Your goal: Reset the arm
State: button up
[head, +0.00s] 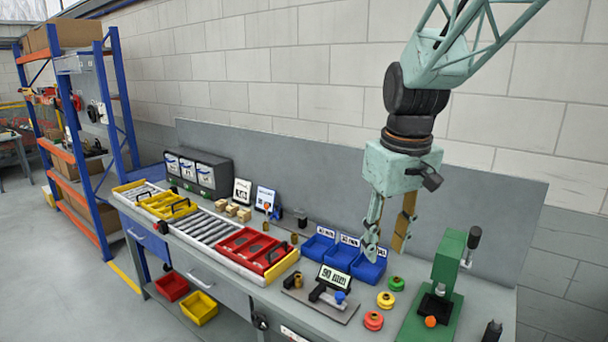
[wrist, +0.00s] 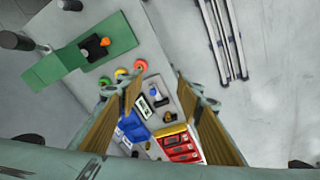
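My gripper (head: 386,243) hangs from the mint-green arm over the right part of the workbench, pointing down. Its two fingers are spread apart with nothing between them. In the wrist view my gripper (wrist: 160,92) also shows a wide gap between its wooden-looking finger pads, with the bench far below. It is above and apart from the blue bins (head: 342,255) and the green press (head: 436,283). No object touches the fingers in either view.
The grey bench (head: 238,300) holds a roller conveyor (head: 205,229) with a yellow tray (head: 168,205) and a red tray (head: 262,252). Red, yellow and green round parts (head: 373,320) lie near the press. A grey back panel (head: 280,150) stands behind. Air around my gripper looks clear.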

jog(key=s+d+r+m+t+b, duration=0.1)
jog(key=s+m, duration=0.1)
jog(key=s, duration=1.4)
jog(key=s+d+r+m+t+b, duration=0.1)
jog(key=s+d+m+b, duration=0.1)
jog(key=s, duration=1.4)
jog(key=shift+s+d, duration=0.15)
jog(key=shift+s, duration=0.25)
jog(key=shift+c, duration=0.2)
dwell(0.9)
jog(key=c, duration=0.4)
